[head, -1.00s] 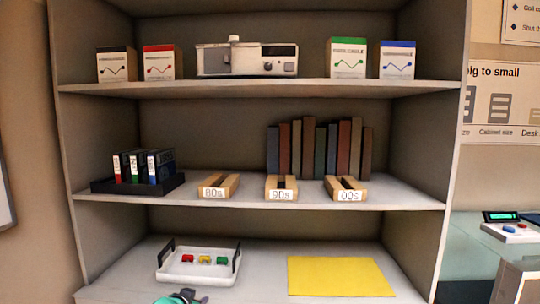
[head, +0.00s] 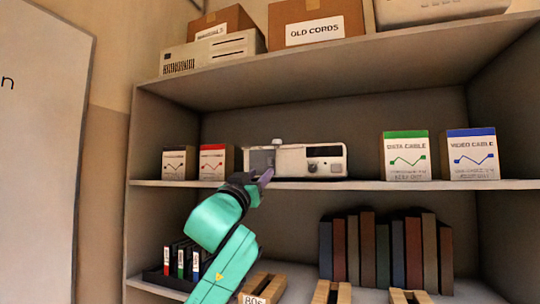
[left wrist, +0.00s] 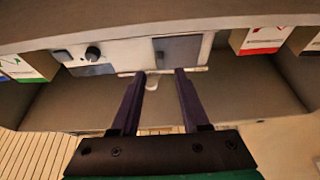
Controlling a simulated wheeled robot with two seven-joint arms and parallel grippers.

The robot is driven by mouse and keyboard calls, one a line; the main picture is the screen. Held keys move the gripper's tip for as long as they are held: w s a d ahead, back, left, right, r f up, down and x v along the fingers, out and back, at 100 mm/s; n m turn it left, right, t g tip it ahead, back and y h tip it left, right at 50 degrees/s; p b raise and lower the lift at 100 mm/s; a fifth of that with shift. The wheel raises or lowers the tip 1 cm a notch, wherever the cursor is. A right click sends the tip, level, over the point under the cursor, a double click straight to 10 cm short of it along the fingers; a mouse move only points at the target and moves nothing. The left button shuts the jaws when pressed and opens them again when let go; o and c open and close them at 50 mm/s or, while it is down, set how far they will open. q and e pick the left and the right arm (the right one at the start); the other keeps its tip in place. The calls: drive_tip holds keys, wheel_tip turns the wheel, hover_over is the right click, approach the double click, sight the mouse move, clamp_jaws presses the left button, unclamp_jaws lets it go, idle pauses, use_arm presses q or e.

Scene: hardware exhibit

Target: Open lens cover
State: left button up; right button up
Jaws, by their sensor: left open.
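A white projector (head: 312,160) stands on the upper shelf. A grey square panel, which looks like the lens cover (head: 262,160), lies flat on its front at the left. In the left wrist view, where the scene appears upside down, the projector (left wrist: 122,53) and grey cover (left wrist: 182,50) show beyond the fingers. My left gripper (head: 265,176) is in front of the projector's lower left part, near the shelf edge. In the left wrist view its two dark fingers (left wrist: 156,74) are apart with nothing held between them. Contact with the cover cannot be told. My right gripper is not in view.
The upper shelf edge (head: 400,186) runs just below the projector. A red-labelled box (head: 215,162) stands to its left, and a green-labelled box (head: 405,156) to its right. Binders, books and wooden holders fill the shelf below.

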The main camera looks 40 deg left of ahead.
sight(270, 163)
use_arm(q)
drive_tip(key=p+x, duration=0.1)
drive_tip(key=x, duration=0.2)
drive_tip(key=p+x, duration=0.2)
drive_tip(key=x, duration=0.1)
drive_tip(key=shift+s+r, duration=0.25)
drive_tip(key=shift+r, duration=0.15)
drive_tip(key=shift+w+a+p, duration=0.1)
drive_tip(key=shift+w+p, duration=0.2)
drive_tip(key=shift+w, duration=0.25)
drive_tip(key=shift+f, duration=0.15)
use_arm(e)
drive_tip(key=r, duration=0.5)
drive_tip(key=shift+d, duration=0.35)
use_arm(q)
clamp_jaws()
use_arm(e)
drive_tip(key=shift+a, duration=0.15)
